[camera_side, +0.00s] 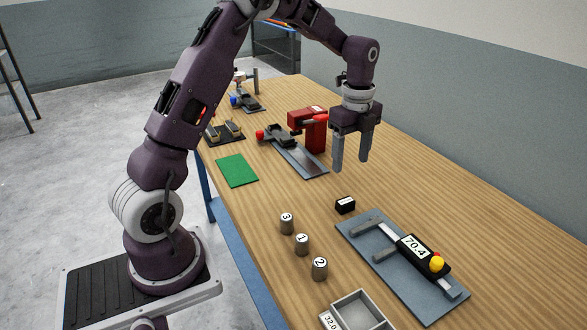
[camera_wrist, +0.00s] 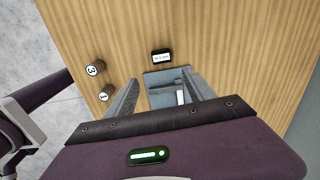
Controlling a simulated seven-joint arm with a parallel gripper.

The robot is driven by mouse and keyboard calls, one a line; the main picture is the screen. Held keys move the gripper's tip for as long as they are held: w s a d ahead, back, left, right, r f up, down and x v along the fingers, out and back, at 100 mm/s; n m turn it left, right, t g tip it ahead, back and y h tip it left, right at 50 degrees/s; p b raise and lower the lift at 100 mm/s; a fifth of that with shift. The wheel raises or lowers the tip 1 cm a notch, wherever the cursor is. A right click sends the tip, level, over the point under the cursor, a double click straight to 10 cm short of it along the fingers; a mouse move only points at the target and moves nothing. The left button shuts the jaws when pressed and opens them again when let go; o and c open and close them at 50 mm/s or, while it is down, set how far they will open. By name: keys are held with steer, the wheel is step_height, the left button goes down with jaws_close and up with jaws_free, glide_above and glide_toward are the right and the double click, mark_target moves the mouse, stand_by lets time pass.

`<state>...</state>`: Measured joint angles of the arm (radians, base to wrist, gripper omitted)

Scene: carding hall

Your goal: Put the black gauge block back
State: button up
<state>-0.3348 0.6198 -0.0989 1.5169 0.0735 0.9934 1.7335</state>
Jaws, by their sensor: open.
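My gripper (camera_side: 351,168) is above the table, behind the block in the side view. Its two grey fingers point down and stand apart with nothing between them. In the wrist view the fingers (camera_wrist: 165,80) are spread, with the mat showing between them. A black tray with slots (camera_side: 224,131) holds light blocks at the far left of the table.
Grey cylinders numbered 3 (camera_side: 287,223), 1 (camera_side: 302,245) and 2 (camera_side: 319,268) stand left of the mat (camera_side: 405,265), which carries a caliper reading 70.4 (camera_side: 413,248). A grey open box (camera_side: 360,312) is at the front. A red device (camera_side: 308,130) and a green mat (camera_side: 237,170) lie further back.

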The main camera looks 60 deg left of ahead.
steer(key=s+d+r+n+t, duration=0.2)
steer(key=s+d+r+n, duration=0.5)
steer(key=s+r, duration=0.5)
steer(key=s+d+n+t, duration=0.3)
steer(key=s+d+n, duration=0.2)
steer(key=s+n, duration=0.5)
steer(key=s, duration=0.6)
steer(key=shift+s+r, duration=0.2)
steer(key=shift+s, duration=0.2)
